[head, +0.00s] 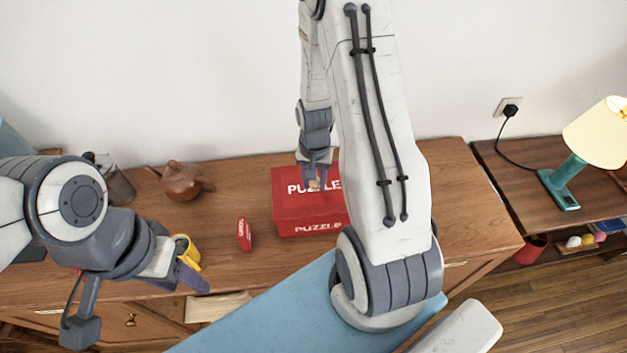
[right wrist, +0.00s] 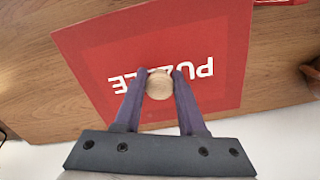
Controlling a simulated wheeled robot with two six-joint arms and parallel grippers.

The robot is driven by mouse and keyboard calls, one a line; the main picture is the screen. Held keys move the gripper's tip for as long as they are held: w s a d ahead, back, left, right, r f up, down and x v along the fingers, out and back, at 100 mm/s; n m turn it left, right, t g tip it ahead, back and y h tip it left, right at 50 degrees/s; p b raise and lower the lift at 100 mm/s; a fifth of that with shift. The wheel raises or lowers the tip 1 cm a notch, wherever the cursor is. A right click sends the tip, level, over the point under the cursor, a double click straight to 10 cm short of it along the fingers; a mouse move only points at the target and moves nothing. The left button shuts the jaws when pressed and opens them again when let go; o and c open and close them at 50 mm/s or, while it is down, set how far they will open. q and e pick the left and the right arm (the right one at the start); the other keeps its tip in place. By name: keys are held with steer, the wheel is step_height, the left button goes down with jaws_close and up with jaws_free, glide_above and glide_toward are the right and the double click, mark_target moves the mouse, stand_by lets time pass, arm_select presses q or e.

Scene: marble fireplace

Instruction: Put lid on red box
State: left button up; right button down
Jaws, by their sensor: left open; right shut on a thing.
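The red box (head: 312,228) stands on the wooden cabinet, with "PUZZLE" lettering on its front. Its red lid (head: 290,200), also lettered, lies over the box top; I cannot tell whether it touches all round. My right gripper (head: 316,186) reaches down from above and is shut on the lid's round wooden knob. In the right wrist view the fingers (right wrist: 158,78) pinch the knob (right wrist: 159,86) above the red lid (right wrist: 150,45). My left gripper (head: 190,277) is open and empty at the front left, close to the yellow mug. My right arm hides the box's right side.
A small red packet (head: 244,234) stands left of the box. A yellow mug (head: 187,251), brown teapot (head: 184,181) and glass jar (head: 115,180) stand further left. A lamp (head: 583,150) is on the right-hand table. The cabinet top (head: 460,200) is clear at right.

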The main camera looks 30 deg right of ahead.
stand_by(0.3)
steer(key=shift+c, duration=2)
jaws_free()
steer(key=shift+r+p, duration=3.05)
steer(key=shift+r, duration=0.4)
jaws_close()
steer(key=shift+f, duration=0.2)
